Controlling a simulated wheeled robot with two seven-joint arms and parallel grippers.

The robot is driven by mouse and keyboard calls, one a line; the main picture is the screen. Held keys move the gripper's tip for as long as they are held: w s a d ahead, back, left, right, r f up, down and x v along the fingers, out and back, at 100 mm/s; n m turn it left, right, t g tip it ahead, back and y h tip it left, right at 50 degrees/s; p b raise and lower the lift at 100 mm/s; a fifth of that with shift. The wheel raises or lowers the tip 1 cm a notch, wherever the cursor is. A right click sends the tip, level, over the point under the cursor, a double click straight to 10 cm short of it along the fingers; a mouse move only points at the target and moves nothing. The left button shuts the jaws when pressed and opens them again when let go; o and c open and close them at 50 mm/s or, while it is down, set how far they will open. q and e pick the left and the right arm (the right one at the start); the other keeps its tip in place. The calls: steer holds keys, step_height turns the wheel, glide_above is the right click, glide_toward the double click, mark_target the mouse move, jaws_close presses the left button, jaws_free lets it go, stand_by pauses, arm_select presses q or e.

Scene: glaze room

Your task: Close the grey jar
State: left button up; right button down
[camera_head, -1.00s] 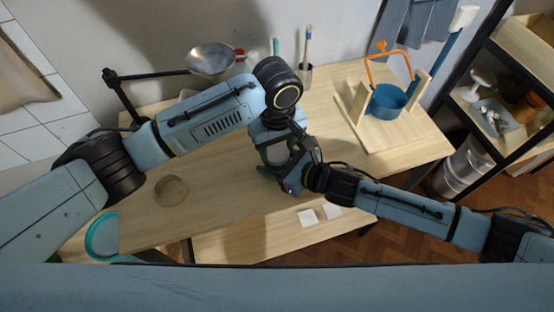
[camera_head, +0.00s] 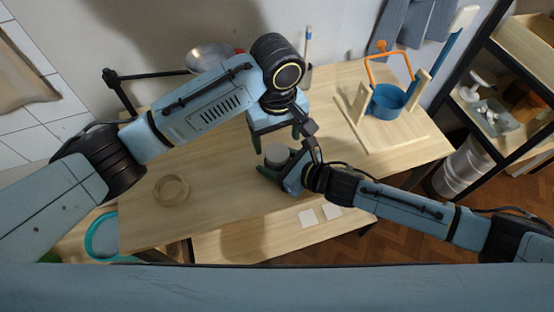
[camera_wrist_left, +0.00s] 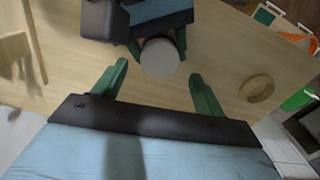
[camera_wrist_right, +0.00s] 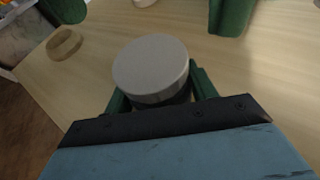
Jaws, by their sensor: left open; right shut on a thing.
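The grey jar (camera_head: 277,157) stands upright on the table, with a flat round grey lid (camera_wrist_right: 151,66) on its top. In the right wrist view the lid looks level, with a darker body below it. My right gripper (camera_head: 279,168) is shut around the jar's body, its green fingers on either side. My left gripper (camera_head: 276,139) is open and empty above and behind the jar. In the left wrist view the jar's top (camera_wrist_left: 160,57) shows beyond the open fingers, apart from them. The jar's lower part is mostly hidden by my right gripper.
A tan ring (camera_head: 171,190) lies on the table to the left. A blue pot (camera_head: 388,101) with an orange handle stands in a wooden frame at the right. A metal bowl (camera_head: 208,56) sits at the back. The table between ring and jar is clear.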

mark_target(277, 152)
arm_select(q)
steer(key=shift+r, duration=0.2)
steer(key=shift+c, duration=0.3)
steer(key=shift+r+n, duration=1.7)
steer(key=shift+f, duration=0.15)
steer(key=shift+f, duration=3.9)
steer(key=c, duration=1)
steer(key=shift+m, duration=0.9)
steer(key=o, duration=1.1)
